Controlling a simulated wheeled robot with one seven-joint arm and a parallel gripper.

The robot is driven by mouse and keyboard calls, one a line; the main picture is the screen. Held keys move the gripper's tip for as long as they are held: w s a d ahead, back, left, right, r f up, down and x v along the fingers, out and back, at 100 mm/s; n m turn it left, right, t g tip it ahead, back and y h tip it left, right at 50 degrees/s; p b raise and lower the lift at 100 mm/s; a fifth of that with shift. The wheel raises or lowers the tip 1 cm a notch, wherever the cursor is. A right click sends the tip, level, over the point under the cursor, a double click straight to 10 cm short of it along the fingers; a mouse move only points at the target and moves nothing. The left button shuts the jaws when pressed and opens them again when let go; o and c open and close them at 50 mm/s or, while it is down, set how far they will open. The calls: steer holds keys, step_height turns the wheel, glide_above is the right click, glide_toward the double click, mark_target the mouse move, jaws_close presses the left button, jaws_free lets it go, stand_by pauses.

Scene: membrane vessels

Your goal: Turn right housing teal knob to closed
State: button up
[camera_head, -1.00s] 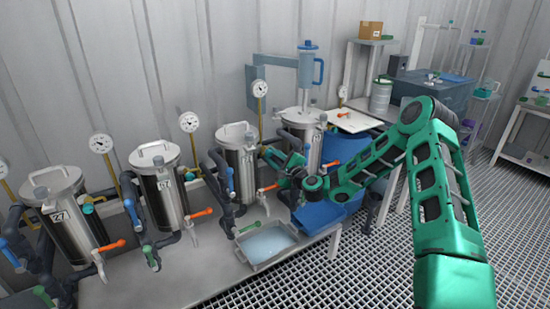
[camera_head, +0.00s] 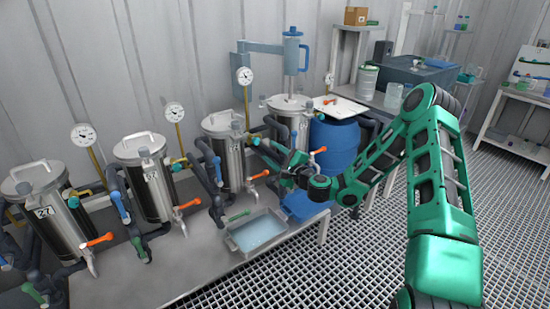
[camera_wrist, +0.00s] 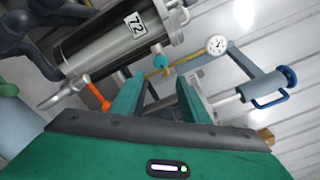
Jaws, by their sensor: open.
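A steel housing marked 72 (camera_head: 229,150) stands third in the row in the head view; it also fills the upper left of the wrist view (camera_wrist: 110,35). A teal knob (camera_wrist: 160,62) sits at its right side, on a fitting by the brass gauge pipe. My gripper (camera_wrist: 158,84) is open, and the knob appears just beyond the gap between the fingertips. No contact is visible. In the head view my gripper (camera_head: 272,158) is between this housing and the rightmost housing (camera_head: 289,105), partly hiding the latter. Whether the knob is turned open or closed is unclear.
An orange lever (camera_wrist: 97,94) juts out near my left finger. Dark pipes and a pressure gauge (camera_head: 245,76) crowd the area. A blue-handled cylinder (camera_head: 292,50) stands above the rightmost housing. A grey tray (camera_head: 257,235) lies below, and a blue barrel (camera_head: 334,146) stands to the right.

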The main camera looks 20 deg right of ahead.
steer(key=shift+v, duration=1.2)
steer(key=s+a+f+n+g+y, duration=0.15)
steer(key=s+a+n+g, duration=0.35)
steer(key=s+n+g, duration=0.6)
steer(key=s+d+r+n+g+h, duration=0.2)
steer(key=s+d+r+n+h, duration=0.1)
steer(key=s+d, duration=0.55)
steer(key=s+d+r+n+g+h, duration=0.1)
steer(key=s+d+r+n+h, duration=0.35)
steer(key=s, duration=0.75)
steer(key=s+d+r+m+g, duration=0.1)
steer(key=s+d+r, duration=0.1)
steer(key=s, duration=0.8)
steer(key=s+d+r+m+g, duration=0.2)
steer(key=s+d, duration=0.2)
steer(key=s, duration=0.6)
steer(key=shift+s+r+y, duration=0.15)
steer(key=shift+s+y, duration=0.05)
steer(key=shift+y, duration=0.1)
